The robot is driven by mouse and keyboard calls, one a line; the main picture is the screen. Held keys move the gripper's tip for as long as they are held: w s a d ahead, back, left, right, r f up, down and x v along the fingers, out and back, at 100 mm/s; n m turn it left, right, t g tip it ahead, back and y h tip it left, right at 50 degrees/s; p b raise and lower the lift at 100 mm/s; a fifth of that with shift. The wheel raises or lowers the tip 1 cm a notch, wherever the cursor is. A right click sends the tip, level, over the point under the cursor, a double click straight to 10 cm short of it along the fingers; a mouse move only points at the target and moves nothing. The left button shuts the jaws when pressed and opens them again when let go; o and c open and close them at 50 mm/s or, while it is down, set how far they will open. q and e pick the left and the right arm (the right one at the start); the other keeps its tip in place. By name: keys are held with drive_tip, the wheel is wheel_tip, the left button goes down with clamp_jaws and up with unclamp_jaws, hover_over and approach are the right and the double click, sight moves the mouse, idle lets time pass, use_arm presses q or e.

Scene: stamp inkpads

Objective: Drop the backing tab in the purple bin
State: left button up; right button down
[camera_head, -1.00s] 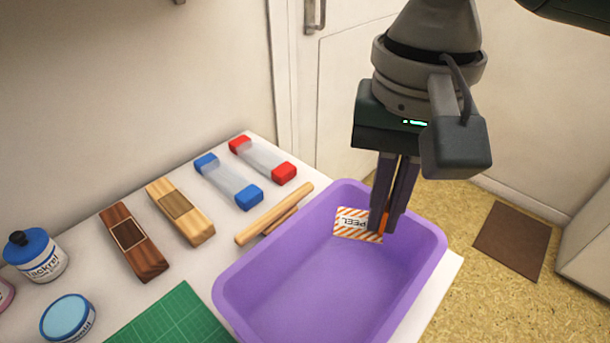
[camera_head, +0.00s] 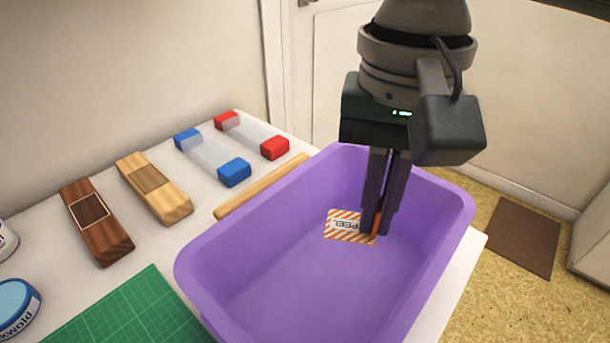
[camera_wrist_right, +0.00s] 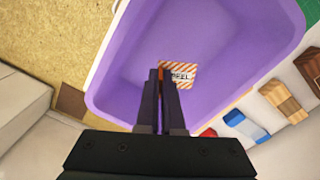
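The backing tab is a small white card with orange stripes and the word PEEL (camera_head: 346,226). My right gripper (camera_head: 374,225) points down into the purple bin (camera_head: 255,305), its fingers close together and shut on the tab's right edge. In the right wrist view the tab (camera_wrist_right: 181,74) sticks out sideways from the fingertips (camera_wrist_right: 162,78), over the bin's interior (camera_wrist_right: 215,30). I cannot tell whether the tab touches the bin's floor or wall. My left gripper is not in view.
On the white table left of the bin lie a wooden rod (camera_head: 262,187), blue-ended (camera_head: 212,158) and red-ended (camera_head: 250,135) clear pieces, a light wooden block (camera_head: 153,188), a dark wooden block (camera_head: 96,222), a green mat (camera_head: 130,318) and a blue-lidded jar (camera_head: 14,305).

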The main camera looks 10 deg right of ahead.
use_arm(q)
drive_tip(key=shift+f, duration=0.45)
use_arm(e)
drive_tip(key=shift+f, duration=0.3)
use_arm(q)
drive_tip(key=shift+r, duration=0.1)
use_arm(e)
drive_tip(key=shift+r, duration=0.1)
drive_tip(key=c, duration=1)
unclamp_jaws()
use_arm(q)
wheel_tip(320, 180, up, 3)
drive_tip(key=p, duration=0.2)
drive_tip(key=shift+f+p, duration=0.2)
drive_tip(key=shift+p, duration=0.1)
use_arm(e)
wheel_tip(320, 180, up, 10)
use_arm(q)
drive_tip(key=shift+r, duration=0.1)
